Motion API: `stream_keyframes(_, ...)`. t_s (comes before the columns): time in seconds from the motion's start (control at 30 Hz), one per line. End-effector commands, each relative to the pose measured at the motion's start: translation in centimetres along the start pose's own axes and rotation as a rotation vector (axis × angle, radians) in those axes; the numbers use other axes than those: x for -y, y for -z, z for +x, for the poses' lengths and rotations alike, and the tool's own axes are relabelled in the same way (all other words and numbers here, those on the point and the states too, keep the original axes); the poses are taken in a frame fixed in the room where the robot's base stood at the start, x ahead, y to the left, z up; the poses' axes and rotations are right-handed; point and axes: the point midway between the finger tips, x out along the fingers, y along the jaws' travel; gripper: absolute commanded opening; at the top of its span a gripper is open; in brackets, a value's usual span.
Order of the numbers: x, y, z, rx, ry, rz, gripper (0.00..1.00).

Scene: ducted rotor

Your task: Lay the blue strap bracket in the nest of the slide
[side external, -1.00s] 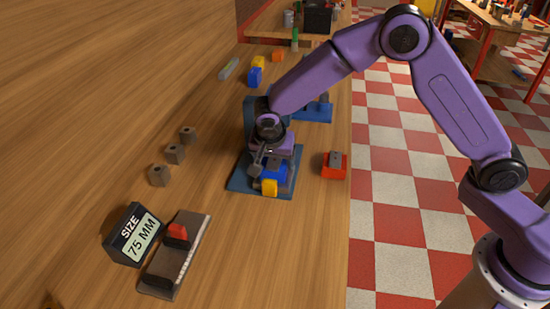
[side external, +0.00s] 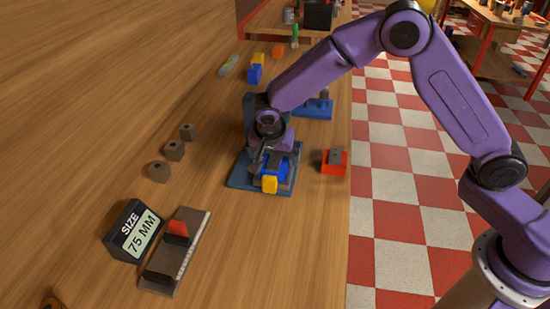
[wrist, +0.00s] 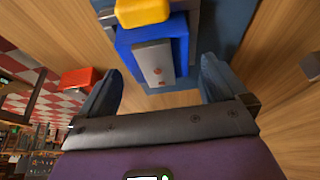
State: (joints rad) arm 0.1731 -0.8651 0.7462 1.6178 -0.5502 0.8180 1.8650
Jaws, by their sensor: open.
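A blue block-like part (side external: 274,170), which I take to be the blue strap bracket, sits on the fixture with the dark blue base plate (side external: 240,181). A yellow block (side external: 269,185) is at its near end. The wrist view shows the blue part (wrist: 181,45) with a flat grey piece (wrist: 153,62) over it, and the yellow block (wrist: 142,12) beyond. My gripper (wrist: 161,70) is open, its fingers apart on either side of the blue part's near end. In the side view my gripper (side external: 258,157) is low over the fixture. I cannot make out the slide's nest.
A red block with a grey top (side external: 334,163) stands right of the fixture. Several brown-grey blocks (side external: 174,150) lie to the left. A size sign reading 75 MM (side external: 132,232) and a grey gauge with a red piece (side external: 177,250) are nearer. Another blue block (side external: 255,74) lies farther back.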

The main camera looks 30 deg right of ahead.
Motion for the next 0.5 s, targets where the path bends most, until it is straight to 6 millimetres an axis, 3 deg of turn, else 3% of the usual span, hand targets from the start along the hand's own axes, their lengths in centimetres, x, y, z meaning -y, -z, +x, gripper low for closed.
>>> stream_keyframes(0.5, 0.1, 0.1, -9.9, -0.001, 0.004, 0.002, 1.0)
